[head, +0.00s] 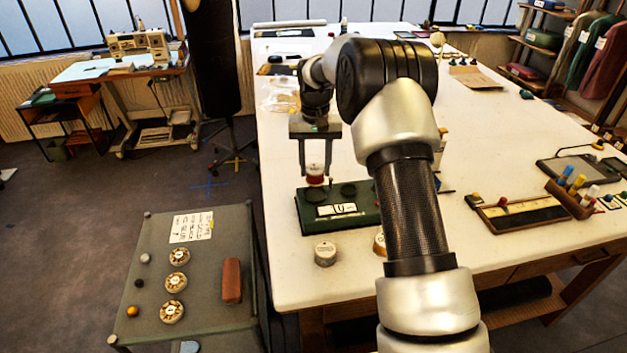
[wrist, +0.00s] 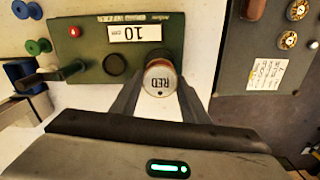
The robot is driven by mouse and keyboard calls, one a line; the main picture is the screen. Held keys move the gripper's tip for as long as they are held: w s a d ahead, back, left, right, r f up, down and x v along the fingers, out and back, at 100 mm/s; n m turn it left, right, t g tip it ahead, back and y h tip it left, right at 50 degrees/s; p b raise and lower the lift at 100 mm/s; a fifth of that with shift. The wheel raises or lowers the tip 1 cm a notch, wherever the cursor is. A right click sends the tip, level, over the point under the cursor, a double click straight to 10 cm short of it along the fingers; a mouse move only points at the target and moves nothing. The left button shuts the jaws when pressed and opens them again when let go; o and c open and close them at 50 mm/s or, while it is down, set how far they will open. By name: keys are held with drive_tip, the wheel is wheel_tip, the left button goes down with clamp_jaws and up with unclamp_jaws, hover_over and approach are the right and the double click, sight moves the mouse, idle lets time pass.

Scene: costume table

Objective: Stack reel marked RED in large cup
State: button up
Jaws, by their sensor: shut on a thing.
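The reel marked RED (wrist: 160,77) has a pale top with its label facing the wrist camera. In the head view the reel (head: 315,178) shows a dark red body. My gripper (head: 316,170) is shut on it, with one finger on each side, and it also shows in the wrist view (wrist: 161,88). The reel is over the green board (head: 349,223), near a dark round piece (head: 314,195). A second dark round piece (head: 348,189) is on the board. I cannot tell which piece is the large cup, or whether the reel touches anything below.
The board carries a "10" card (head: 337,209). A pale round-topped piece (head: 325,253) stands in front of it on the white table (head: 480,140). My arm partly hides the board's right side. A low grey table (head: 205,290) at left holds several reels.

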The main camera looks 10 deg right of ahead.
sight(315, 181)
drive_tip(key=shift+f, duration=2.4)
drive_tip(key=shift+f, duration=0.1)
drive_tip(key=shift+f, duration=0.3)
drive_tip(key=o, duration=1.1)
drive_tip(key=shift+r, duration=0.1)
